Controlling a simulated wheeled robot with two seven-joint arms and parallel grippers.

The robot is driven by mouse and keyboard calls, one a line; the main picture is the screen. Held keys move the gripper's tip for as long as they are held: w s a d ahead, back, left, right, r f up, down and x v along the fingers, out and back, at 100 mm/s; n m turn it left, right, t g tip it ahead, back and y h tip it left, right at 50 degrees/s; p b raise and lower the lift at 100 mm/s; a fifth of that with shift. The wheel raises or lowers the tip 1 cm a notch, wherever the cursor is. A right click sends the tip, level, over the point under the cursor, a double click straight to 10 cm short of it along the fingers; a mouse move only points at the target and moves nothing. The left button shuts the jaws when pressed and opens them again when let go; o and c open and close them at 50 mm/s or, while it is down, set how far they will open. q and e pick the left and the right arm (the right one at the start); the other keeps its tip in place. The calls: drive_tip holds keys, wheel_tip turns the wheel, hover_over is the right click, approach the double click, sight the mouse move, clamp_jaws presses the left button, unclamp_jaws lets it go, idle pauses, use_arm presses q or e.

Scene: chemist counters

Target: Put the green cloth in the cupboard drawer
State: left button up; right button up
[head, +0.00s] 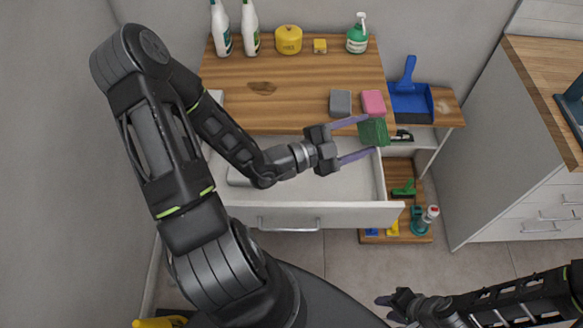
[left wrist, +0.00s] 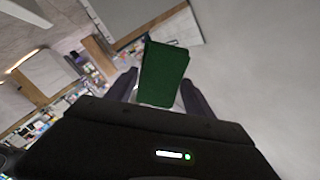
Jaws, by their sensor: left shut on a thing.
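The green cloth (head: 375,131) is held between the purple fingers of my left gripper (head: 370,136). It hangs above the right side of the open drawer, close to the cupboard's front edge. In the left wrist view the green cloth (left wrist: 163,74) stands between the two fingers (left wrist: 160,92). The cupboard drawer (head: 335,213) is pulled out, and its white floor shows partly behind my left arm. My right gripper (head: 384,308) is low in the head view, away from the drawer; its opening is unclear.
On the wooden cupboard top (head: 290,110) are a grey sponge (head: 341,103), a pink sponge (head: 373,102), a yellow tin (head: 288,40) and several bottles. A blue dustpan (head: 410,100) is to the right. Lower shelves hold a green brush (head: 404,188). Another counter (head: 545,75) stands at right.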

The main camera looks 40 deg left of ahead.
use_arm(q)
drive_tip(key=a+f+m+g+y+b, duration=0.1)
drive_tip(key=a+f+g+y, duration=0.1)
drive_tip(key=a+f+g, duration=0.45)
drive_tip(key=a+f+g+y+b, duration=0.1)
drive_tip(key=f+g+y+b, duration=0.2)
drive_tip(key=f, duration=0.6)
drive_tip(key=s+a+r+g+y, duration=0.3)
drive_tip(key=s+a+g, duration=0.2)
drive_tip(key=s+g, duration=0.1)
drive_tip(key=shift+y+b, duration=0.3)
drive_tip(key=shift+b, duration=0.1)
wheel_tip(320, 180, down, 6)
drive_tip(key=shift+f, duration=0.15)
